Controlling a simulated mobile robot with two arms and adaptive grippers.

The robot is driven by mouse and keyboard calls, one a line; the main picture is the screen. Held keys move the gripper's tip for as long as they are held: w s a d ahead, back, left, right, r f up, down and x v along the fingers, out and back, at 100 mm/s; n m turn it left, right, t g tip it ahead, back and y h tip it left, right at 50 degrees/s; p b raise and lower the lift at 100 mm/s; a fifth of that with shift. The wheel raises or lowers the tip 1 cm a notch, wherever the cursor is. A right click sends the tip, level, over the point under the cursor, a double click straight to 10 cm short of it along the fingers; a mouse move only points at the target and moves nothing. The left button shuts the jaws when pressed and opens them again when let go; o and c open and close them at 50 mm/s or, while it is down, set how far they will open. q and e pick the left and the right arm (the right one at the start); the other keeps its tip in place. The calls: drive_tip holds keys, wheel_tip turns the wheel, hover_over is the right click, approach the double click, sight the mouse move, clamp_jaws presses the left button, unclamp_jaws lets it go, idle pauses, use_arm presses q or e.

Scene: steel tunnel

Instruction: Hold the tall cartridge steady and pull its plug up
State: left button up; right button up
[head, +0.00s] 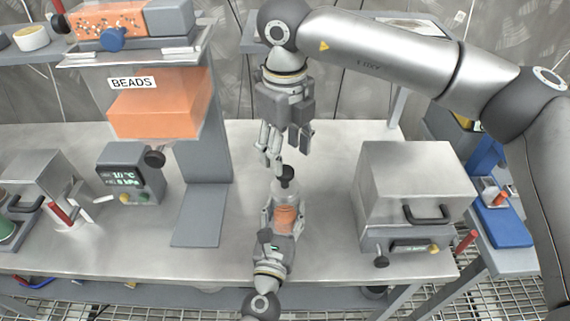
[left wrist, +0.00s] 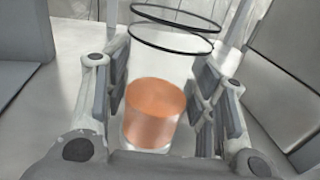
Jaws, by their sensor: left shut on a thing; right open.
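The tall cartridge (head: 286,216) stands on the steel bench with orange contents low inside it. In the left wrist view its clear body (left wrist: 150,118) sits between my finger pads, with two dark rings above the orange fill. My left gripper (head: 282,208) comes in from the bench's front edge and is shut on the cartridge; its pads also show in the left wrist view (left wrist: 158,100). The plug (head: 286,173) is a black knob on the cartridge's top. My right gripper (head: 287,150) is open, pointing down just above the plug; whether a fingertip touches it I cannot tell.
A steel box with a black handle (head: 415,190) stands to the right. A grey stand (head: 203,215) with an orange BEADS hopper (head: 160,105) and a small display unit (head: 130,175) are to the left. Bare bench lies between the stand and the cartridge.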

sight(285, 171)
drive_tip(key=shift+f, duration=2.35)
clamp_jaws()
